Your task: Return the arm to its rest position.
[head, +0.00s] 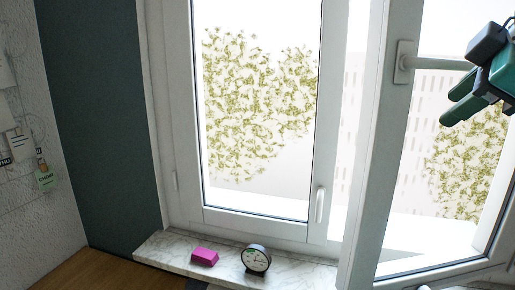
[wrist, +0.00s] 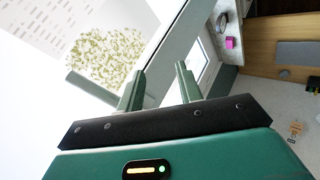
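My gripper (head: 454,104) is at the upper right of the head view, green and black, in front of the swung-open window sash (head: 378,150) and right of its handle (head: 405,62). In the wrist view, the two green fingers of my gripper (wrist: 159,78) stand apart with nothing held between them. Most of my arm is outside the head view, so its full pose is hidden.
A pink block (head: 204,257) and a small round clock (head: 256,259) sit on the marble sill (head: 228,268), below and left of my gripper. The left window sash (head: 185,120) is shut. A wooden surface (wrist: 283,22) shows at the wrist view's upper right.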

